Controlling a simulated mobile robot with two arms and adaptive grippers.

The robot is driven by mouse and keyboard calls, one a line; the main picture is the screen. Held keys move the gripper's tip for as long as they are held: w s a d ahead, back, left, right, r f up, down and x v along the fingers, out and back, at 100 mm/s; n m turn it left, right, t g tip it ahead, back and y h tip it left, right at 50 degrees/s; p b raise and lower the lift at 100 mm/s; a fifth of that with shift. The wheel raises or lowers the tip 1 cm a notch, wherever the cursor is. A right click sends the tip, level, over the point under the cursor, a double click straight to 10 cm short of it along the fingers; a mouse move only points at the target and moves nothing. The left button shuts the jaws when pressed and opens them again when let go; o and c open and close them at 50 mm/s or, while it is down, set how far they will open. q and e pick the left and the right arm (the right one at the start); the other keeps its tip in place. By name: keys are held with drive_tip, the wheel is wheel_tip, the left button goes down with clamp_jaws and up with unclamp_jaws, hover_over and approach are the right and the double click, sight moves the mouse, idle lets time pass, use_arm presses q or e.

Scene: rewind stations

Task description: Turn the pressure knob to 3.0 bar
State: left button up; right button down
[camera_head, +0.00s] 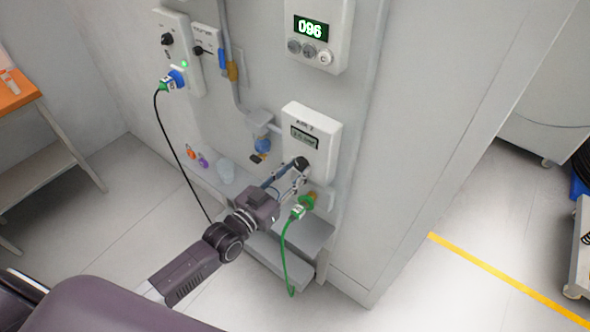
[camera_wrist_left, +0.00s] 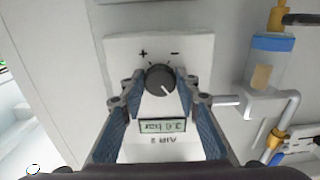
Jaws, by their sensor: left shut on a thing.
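The AIR 2 pressure unit (camera_head: 318,138) is a white box on the grey wall in the head view. Its dark round pressure knob (camera_wrist_left: 160,79) shows upside down in the left wrist view, between plus and minus marks, with a white pointer line. Its small display (camera_wrist_left: 162,126) reads in bar, beginning with 3; I cannot tell the last digit surely. My left gripper (camera_wrist_left: 159,88) is shut on the knob, one blue-padded finger at each side. In the head view the left gripper (camera_head: 296,172) is at the unit's lower part and hides most of the knob. My right gripper is not in view.
A green plug with cable (camera_head: 302,207) is just below the unit. Another box with a green 096 display (camera_head: 311,29) is above. A pipe and blue-bowled filter (camera_head: 262,145) are left of the unit. A shelf (camera_head: 300,232) lies below.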

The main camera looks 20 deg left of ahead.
use_arm(q)
drive_tip(key=shift+n, duration=0.4)
drive_tip(key=o, duration=1.2)
drive_tip(key=shift+c, duration=0.2)
drive_tip(key=v, duration=1.2)
drive_tip(key=s+a+f+g+y, duration=0.2)
drive_tip(key=s+f, duration=0.1)
drive_tip(key=f, duration=0.7)
drive_tip(key=s+a+f+n+g+y, duration=0.1)
drive_tip(key=s+a+f+g, duration=0.15)
drive_tip(key=f, duration=0.75)
drive_tip(key=s+a+f+g+y, duration=0.2)
drive_tip(key=s+f, duration=0.2)
drive_tip(key=f, duration=0.7)
drive_tip(key=s+d+f+g, duration=0.1)
drive_tip(key=s+f+g, duration=0.2)
drive_tip(key=s+f, duration=0.3)
drive_tip(key=s+d+f+g, duration=0.2)
drive_tip(key=s+f, duration=0.5)
drive_tip(key=s, duration=0.6)
drive_tip(key=s+d+f+g+y, duration=0.1)
drive_tip(key=s+f+g, duration=0.3)
drive_tip(key=s, duration=0.6)
wheel_tip(320, 180, down, 3)
drive_tip(key=shift+s+d+r, duration=0.15)
drive_tip(key=shift+s+d, duration=0.1)
